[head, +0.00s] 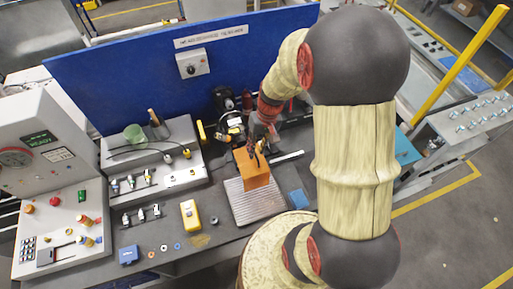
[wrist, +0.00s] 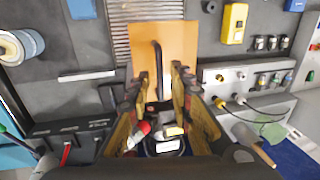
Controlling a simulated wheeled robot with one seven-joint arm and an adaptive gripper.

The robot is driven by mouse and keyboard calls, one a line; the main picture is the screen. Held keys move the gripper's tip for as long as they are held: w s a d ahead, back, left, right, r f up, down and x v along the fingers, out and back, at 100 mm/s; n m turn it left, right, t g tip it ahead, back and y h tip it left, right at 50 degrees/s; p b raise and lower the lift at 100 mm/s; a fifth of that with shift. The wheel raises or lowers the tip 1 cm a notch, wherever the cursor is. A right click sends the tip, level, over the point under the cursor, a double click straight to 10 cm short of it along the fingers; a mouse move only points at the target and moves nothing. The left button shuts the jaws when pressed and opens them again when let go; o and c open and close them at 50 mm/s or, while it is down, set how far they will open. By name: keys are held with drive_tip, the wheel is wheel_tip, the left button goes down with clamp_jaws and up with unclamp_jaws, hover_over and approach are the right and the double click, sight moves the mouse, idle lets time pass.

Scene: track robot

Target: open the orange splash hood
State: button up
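The orange splash hood (head: 257,172) stands at the back end of a ribbed metal plate (head: 255,201) on the bench. In the wrist view the hood (wrist: 182,38) is a flat orange panel with a dark bar-like handle (wrist: 157,56) on it. My gripper (head: 258,151) is at the hood's upper edge. In the wrist view my gripper (wrist: 160,72) is open, its two fingers on either side of the lower part of the handle with a gap showing. I cannot tell whether a finger touches the handle.
A grey control console (head: 55,190) stands at the left. A blue panel (head: 130,80) closes off the back. Dark and yellow gear (head: 232,120) sits behind the hood.

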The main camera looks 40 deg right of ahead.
clamp_jaws()
drive_tip(key=shift+s+f, duration=0.1)
drive_tip(key=shift+s, duration=0.05)
idle(0.6)
